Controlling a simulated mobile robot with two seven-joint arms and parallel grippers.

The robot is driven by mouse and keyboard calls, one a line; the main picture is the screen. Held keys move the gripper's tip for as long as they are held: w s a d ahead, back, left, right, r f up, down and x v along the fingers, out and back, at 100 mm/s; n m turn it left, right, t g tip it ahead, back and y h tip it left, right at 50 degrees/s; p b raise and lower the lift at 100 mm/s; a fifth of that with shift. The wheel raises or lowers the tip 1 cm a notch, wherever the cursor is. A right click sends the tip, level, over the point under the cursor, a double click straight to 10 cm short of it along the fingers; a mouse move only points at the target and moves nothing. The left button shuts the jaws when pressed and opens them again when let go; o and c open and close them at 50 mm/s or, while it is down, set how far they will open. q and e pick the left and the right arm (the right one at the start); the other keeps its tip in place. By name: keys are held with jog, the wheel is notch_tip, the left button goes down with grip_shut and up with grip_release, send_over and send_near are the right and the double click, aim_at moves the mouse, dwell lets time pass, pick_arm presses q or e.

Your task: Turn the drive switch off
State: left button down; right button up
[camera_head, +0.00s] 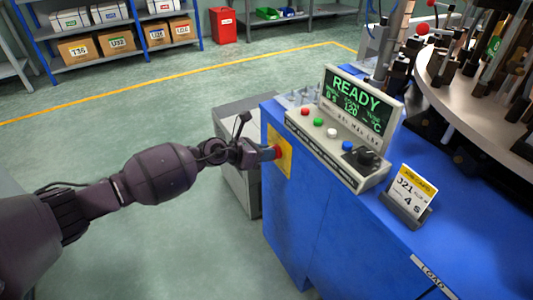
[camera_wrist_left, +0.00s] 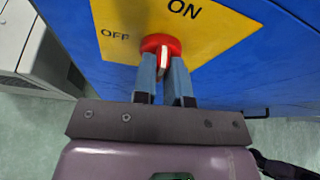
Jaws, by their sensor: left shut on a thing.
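The drive switch is a red rotary knob with a pale pointer bar. In the left wrist view the switch (camera_wrist_left: 160,44) sits on a yellow plate (camera_wrist_left: 222,30) marked ON and OFF. The pointer bar is close to upright in that view, below the word ON, with OFF to its left. In the head view the switch (camera_head: 279,152) shows on the yellow plate (camera_head: 286,162) on the blue machine's side. My left gripper (camera_wrist_left: 165,72) is shut on the switch, fingers on both sides of the bar; it also shows in the head view (camera_head: 268,153). My right gripper is not in view.
The blue machine (camera_head: 310,225) carries a control panel (camera_head: 335,150) with coloured buttons, a black knob and a READY display (camera_head: 357,96). A card stand (camera_head: 407,205) stands right of it. A grey cabinet (camera_head: 238,185) is behind my left gripper. Floor is clear to the left.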

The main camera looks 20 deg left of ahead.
pick_arm(q)
jog(key=shift+w+a+f+n+g+h+b, duration=0.15)
jog(key=shift+n+h+b, duration=0.3)
jog(key=shift+n+h, duration=1.15)
jog(key=shift+a+f+n+g+h+b, duration=0.1)
jog(key=shift+f+n+g+h+b, duration=0.3)
jog(key=shift+n, duration=2.05)
jog(key=shift+w+a+f+n+g+h+b, duration=0.1)
jog(key=shift+n+h+b, duration=0.35)
jog(key=shift+n+h, duration=1.25)
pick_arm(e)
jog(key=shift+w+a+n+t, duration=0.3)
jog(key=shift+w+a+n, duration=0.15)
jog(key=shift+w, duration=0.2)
pick_arm(q)
jog(key=shift+n+y, duration=0.3)
jog(key=shift+n, duration=0.15)
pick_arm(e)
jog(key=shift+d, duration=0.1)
pick_arm(q)
jog(key=c, duration=1.2)
grip_release()
jog(key=shift+o, duration=0.2)
jog(key=shift+r, duration=0.1)
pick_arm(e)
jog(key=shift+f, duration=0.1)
